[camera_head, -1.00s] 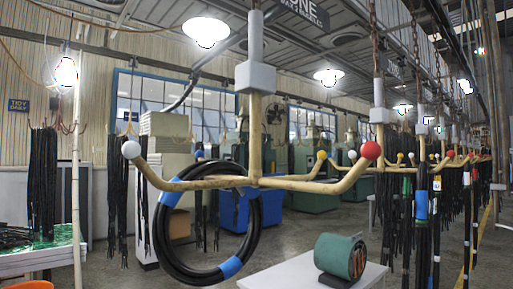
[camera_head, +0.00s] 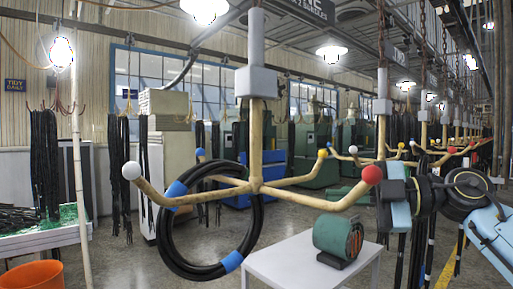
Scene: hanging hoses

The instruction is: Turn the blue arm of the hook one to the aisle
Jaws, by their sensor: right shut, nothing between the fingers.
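The nearest beige hook (camera_head: 256,125) hangs from a grey block and has several arms with coloured ball tips. Its blue-tipped arm (camera_head: 201,154) points away and left, behind the white-tipped arm (camera_head: 131,171). The yellow tip is at the back right, the red tip (camera_head: 372,175) at the front right. A black hose coil (camera_head: 258,225) with blue bands hangs on the left; which arm bears it I cannot tell. My right gripper (camera_head: 388,198) is shut and empty, just right of the red tip; contact there is unclear. My left gripper is out of view.
A white table (camera_head: 280,268) with a green motor (camera_head: 338,237) stands below the hook. More hooks with hanging hoses line the right side. An orange bin (camera_head: 32,275) and a pole (camera_head: 77,150) are at left. Floor shows between.

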